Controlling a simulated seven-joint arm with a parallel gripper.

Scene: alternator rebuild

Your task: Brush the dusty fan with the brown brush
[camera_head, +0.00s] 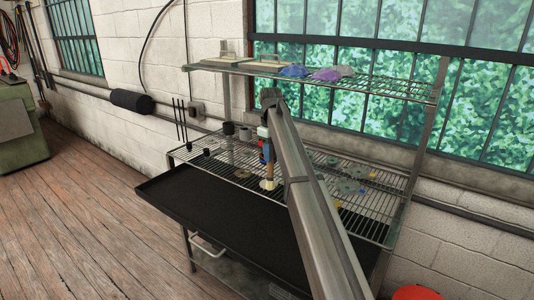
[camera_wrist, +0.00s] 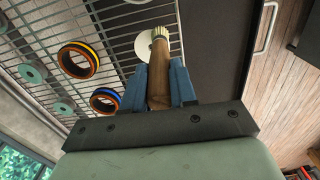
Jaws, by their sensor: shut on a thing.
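My gripper (camera_wrist: 160,88) is shut on the brown brush (camera_wrist: 159,75), with its blue fingers on either side of the wooden handle. The brush points away from the wrist, its far end over a pale round disc (camera_wrist: 143,46), which looks like the dusty fan. In the head view my gripper (camera_head: 266,143) is above the wire shelf, with the brown brush (camera_head: 268,155) hanging down. The pale disc (camera_head: 268,185) lies beneath it near the shelf's front edge.
The wire shelf (camera_head: 232,181) also holds grey-green discs (camera_head: 348,187), dark cylinders (camera_head: 228,128) and upright rods. Two rings with orange insides (camera_wrist: 78,60) lie left in the wrist view. A black tray (camera_head: 220,212) juts out in front.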

